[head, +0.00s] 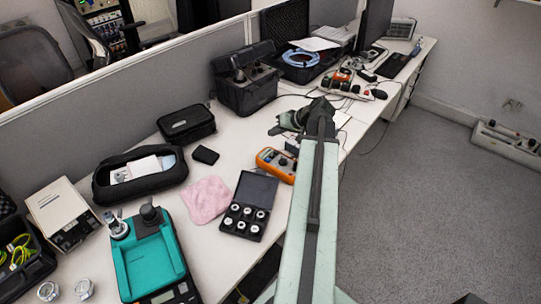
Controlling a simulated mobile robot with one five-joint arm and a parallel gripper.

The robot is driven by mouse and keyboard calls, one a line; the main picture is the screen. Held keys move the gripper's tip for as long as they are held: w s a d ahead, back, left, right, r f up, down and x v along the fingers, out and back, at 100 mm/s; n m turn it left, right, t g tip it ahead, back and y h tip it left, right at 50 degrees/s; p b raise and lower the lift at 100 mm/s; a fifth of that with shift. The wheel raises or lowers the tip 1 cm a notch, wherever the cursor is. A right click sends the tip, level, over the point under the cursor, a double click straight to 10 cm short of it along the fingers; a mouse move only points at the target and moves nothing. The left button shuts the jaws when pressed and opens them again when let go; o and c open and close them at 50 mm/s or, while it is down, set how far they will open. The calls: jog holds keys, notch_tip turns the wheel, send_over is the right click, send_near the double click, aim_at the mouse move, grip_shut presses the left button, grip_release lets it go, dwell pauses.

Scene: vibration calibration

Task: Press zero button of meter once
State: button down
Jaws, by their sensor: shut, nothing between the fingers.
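An orange handheld meter (272,158) lies on the desk in the middle of the view, close to its front edge. Its right part is next to my arm, and its buttons are too small to tell apart. My gripper (275,127) is at the far end of my pale green arm, farther back than the meter in the picture. It points left, is shut and holds nothing. It appears apart from the meter; its height above the desk is hard to judge.
An open black case of small weights (262,189), a pink cloth (207,199) and a teal device (150,262) lie nearer. A black case (247,92) stands behind by the partition. A power strip (345,91) and cables lie beyond my gripper. Desk between the black cases and meter is mostly bare.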

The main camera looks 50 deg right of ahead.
aim_at(272, 156)
notch_tip(272, 156, down, 9)
jog(key=b, duration=0.9)
dwell(1.7)
jog(key=shift+f+b, duration=0.35)
jog(key=shift+f+b, duration=0.4)
dwell(0.5)
jog(key=shift+r, duration=0.15)
jog(key=shift+r+p, duration=0.7)
jog(key=shift+p, duration=0.15)
